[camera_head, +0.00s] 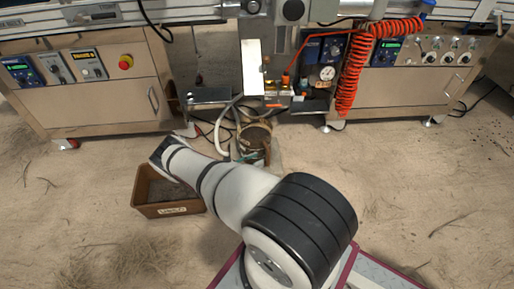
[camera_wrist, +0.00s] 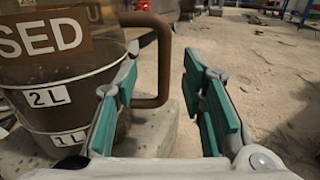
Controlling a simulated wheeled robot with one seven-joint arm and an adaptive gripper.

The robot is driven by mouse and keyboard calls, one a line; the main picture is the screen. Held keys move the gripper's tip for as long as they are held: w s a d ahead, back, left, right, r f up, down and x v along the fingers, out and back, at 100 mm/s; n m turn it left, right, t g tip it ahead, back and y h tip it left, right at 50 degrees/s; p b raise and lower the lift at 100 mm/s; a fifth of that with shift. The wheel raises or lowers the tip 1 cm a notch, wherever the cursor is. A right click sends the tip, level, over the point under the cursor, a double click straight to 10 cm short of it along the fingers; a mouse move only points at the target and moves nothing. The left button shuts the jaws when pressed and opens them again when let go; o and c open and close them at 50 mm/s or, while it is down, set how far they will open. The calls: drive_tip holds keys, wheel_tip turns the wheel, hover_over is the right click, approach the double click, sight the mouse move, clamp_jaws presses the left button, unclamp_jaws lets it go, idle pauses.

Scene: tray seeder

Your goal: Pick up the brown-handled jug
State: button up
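The brown-handled jug (camera_wrist: 60,85) fills the left of the wrist view. It is see-through, with dark brown contents, a brown label ending in "SED" and white "2 L" and "1 L" marks. Its brown handle (camera_wrist: 163,60) sticks out to the right. My gripper (camera_wrist: 160,62) is open, with teal pads on both fingers. The handle shows between the fingers, and the left finger overlaps the jug's side in the picture. I cannot tell whether they touch. In the head view the jug (camera_head: 252,142) stands below the machine, partly behind my arm; my gripper is not discernible there.
The jug stands on a grey block (camera_wrist: 155,135). A brown bin (camera_head: 172,209) with dark material sits on the floor at the left. Machine cabinets (camera_head: 100,95) stand behind, with an orange coiled hose (camera_head: 350,75) and pale hoses near the jug. The floor at right is open.

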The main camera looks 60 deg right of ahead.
sight(268, 156)
drive_tip(key=x, duration=0.2)
drive_tip(key=b+x, duration=0.1)
drive_tip(key=x, duration=0.1)
drive_tip(key=f+x, duration=0.1)
drive_tip(key=shift+s+d+b, duration=0.25)
drive_tip(key=shift+s+b, duration=0.1)
drive_tip(key=shift+s, duration=0.1)
drive_tip(key=shift+s+d+r, duration=0.15)
drive_tip(key=shift+d, duration=0.2)
drive_tip(key=shift+c, duration=0.4)
clamp_jaws()
drive_tip(key=shift+r, duration=0.1)
